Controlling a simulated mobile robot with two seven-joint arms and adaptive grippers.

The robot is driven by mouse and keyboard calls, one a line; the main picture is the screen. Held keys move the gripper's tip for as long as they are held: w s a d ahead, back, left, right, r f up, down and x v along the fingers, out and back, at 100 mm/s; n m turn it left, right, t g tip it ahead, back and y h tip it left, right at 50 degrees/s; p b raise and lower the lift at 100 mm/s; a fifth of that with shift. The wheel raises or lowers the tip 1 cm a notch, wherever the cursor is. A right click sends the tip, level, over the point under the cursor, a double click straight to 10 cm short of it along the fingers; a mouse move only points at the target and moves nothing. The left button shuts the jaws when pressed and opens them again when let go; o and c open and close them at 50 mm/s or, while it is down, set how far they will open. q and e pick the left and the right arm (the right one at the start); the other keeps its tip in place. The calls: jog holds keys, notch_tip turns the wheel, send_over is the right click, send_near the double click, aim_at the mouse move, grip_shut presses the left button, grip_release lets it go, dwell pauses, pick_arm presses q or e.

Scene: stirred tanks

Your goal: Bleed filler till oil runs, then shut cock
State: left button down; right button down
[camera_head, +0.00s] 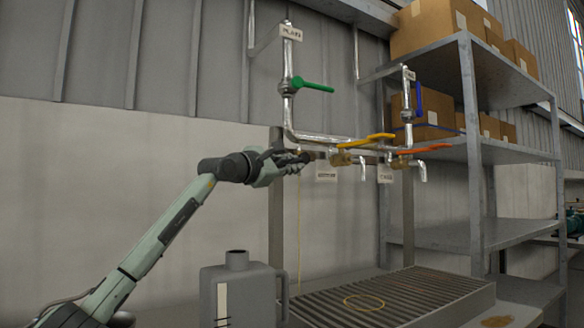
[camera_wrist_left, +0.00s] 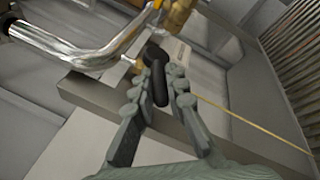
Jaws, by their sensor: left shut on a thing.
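My left gripper (camera_head: 303,159) is at the left end of the pipe manifold. In the left wrist view its fingers (camera_wrist_left: 157,98) are closed around a black lever (camera_wrist_left: 156,78), the handle of a small cock at the pipe. A thin yellow line, which looks like a stream of oil (camera_head: 299,225), hangs straight down below the gripper. It also shows in the wrist view (camera_wrist_left: 250,122). Its lower end passes behind or beside the grey can (camera_head: 240,295). The cock's body is mostly hidden by the fingers. My right gripper is in neither view.
The manifold carries a yellow lever (camera_head: 366,140), an orange lever (camera_head: 424,149), a green lever (camera_head: 312,86) and a blue lever (camera_head: 419,98). Below is a ribbed drain grate (camera_head: 440,290) with a yellow ring (camera_head: 364,302). A metal shelf (camera_head: 478,150) with cardboard boxes stands at right.

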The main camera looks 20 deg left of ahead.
pick_arm(q)
jog(key=c, duration=1.5)
grip_release()
jog(key=shift+c, duration=0.2)
jog(key=v, duration=1.2)
